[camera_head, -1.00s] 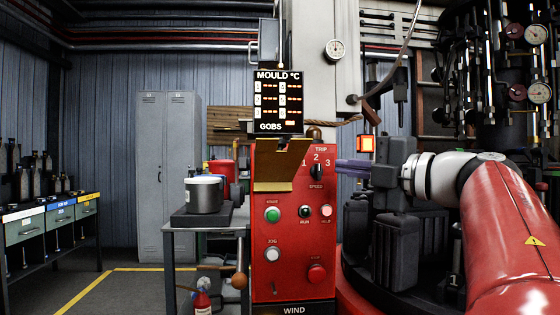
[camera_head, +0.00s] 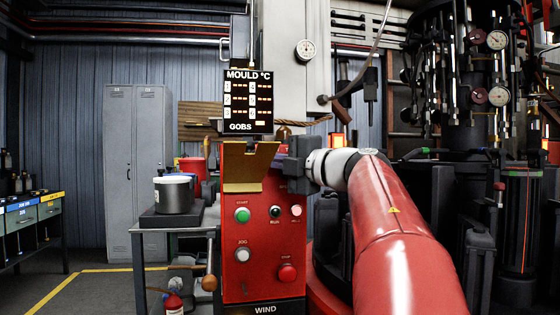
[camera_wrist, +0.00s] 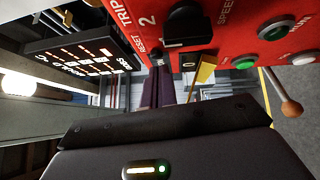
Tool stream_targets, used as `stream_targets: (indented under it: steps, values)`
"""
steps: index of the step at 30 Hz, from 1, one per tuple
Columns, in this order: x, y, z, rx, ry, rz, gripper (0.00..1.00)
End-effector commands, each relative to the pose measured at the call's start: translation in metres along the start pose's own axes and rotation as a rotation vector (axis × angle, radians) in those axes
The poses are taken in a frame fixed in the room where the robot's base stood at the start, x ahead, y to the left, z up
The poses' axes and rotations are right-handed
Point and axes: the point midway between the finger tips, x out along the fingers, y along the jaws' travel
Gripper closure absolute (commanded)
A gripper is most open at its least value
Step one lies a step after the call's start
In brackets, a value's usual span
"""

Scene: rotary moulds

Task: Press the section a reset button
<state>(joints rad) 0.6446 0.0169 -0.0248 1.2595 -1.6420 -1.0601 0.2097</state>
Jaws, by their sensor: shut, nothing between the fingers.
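The red control panel (camera_head: 260,288) stands at the centre in the head view, with a brass flap (camera_head: 243,187) at its upper part. My gripper (camera_wrist: 160,78) is shut and empty; its purple fingers point at the panel's upper part in the wrist view. In the head view my gripper hides the panel's upper right, including the dial and trip labels. In the wrist view the word RESET (camera_wrist: 133,42) is printed near the fingertips, beside a black dial (camera_wrist: 187,25). No button marked for section A is clear. Whether the fingertips touch anything, I cannot tell.
A lit mould display (camera_head: 248,105) sits above the panel. A green start button (camera_head: 242,215) and red stop button (camera_head: 287,272) are lower. A pot (camera_head: 174,193) stands on a side table at left. Dark machinery (camera_head: 480,190) fills the right.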

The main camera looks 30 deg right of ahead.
Motion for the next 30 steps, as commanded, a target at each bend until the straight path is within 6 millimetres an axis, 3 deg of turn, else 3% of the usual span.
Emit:
stream_targets:
  steps: [30]
  values:
    - [0.022,-0.004,0.020,0.004,-0.002,-0.001,1.00]
